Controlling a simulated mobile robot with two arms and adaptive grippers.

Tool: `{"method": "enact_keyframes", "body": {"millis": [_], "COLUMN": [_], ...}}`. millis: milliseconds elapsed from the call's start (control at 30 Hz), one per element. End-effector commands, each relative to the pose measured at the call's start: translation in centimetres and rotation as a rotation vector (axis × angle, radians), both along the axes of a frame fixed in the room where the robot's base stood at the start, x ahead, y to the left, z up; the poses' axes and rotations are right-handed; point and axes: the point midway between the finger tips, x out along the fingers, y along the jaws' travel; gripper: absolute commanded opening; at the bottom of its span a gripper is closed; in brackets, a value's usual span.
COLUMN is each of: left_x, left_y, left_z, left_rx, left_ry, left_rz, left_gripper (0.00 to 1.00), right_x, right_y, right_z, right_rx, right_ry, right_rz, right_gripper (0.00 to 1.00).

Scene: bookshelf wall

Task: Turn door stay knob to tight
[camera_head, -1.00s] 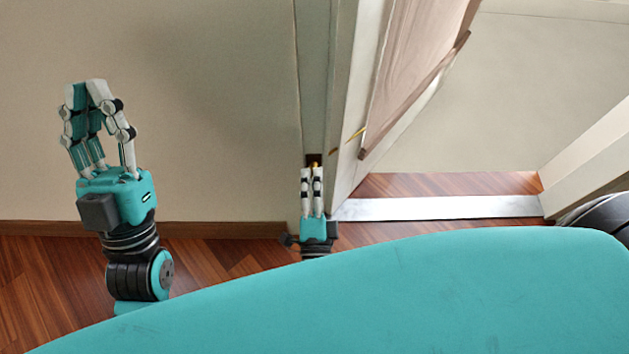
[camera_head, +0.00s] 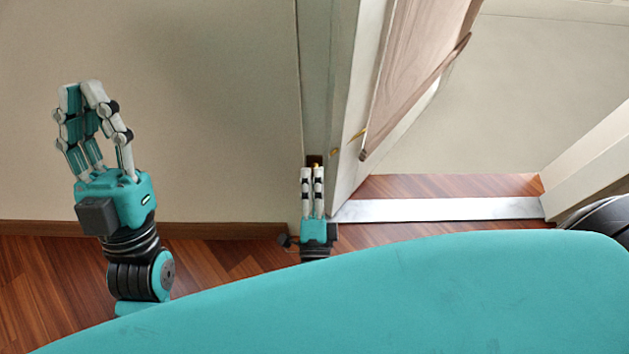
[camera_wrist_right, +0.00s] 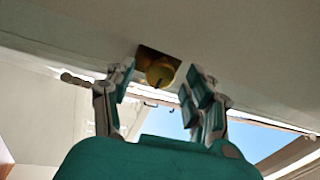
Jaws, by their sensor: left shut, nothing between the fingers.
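The brass-coloured door stay knob (camera_wrist_right: 160,72) sits in a dark square recess in the pale door edge, in the right wrist view. A dark slot or mark shows on its lower face. My right gripper (camera_wrist_right: 160,74) is open, with one finger on each side of the knob and gaps showing between. In the head view the right gripper (camera_head: 312,171) points up at the recess, and only a bit of the knob (camera_head: 316,165) shows above its fingertips. My left gripper (camera_head: 82,92) is shut and empty at the left, well away from the knob.
The door (camera_head: 349,130) stands beside the right gripper, with a wooden panel. A white threshold strip (camera_head: 440,209) crosses the wooden floor (camera_head: 215,263). A plain wall (camera_head: 200,120) with a brown skirting is on the left. A doorway opens at the right.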

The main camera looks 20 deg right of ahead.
Motion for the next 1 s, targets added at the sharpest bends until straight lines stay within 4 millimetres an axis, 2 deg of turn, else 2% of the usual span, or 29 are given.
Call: {"method": "enact_keyframes", "body": {"millis": [167,267,700,833,1000], "left_x": [0.1,0.1,0.0,0.0,0.0], "left_y": [0.0,0.0,0.0,0.0,0.0], "left_z": [0.0,0.0,0.0,0.0,0.0], "left_rx": [0.000,0.000,0.001,0.001,0.001], "left_ry": [0.000,0.000,0.000,0.000,0.000], "left_rz": [0.001,0.001,0.001,0.001,0.001], "left_gripper": [0.00,0.00,0.00,0.00,0.00], "right_x": [-0.2,-1.1,-9.3,-10.7,-11.4], "right_y": [0.0,0.3,2.7,3.1,3.3], "right_z": [-0.1,-0.3,-1.8,-2.1,-2.1], "right_rx": [-0.001,0.000,0.000,0.001,0.000], "right_ry": [0.000,0.002,0.003,0.002,0.000], "right_rz": [0.000,0.001,0.001,0.000,0.000], "right_gripper": [0.54,0.54,0.54,0.54,0.54]}}
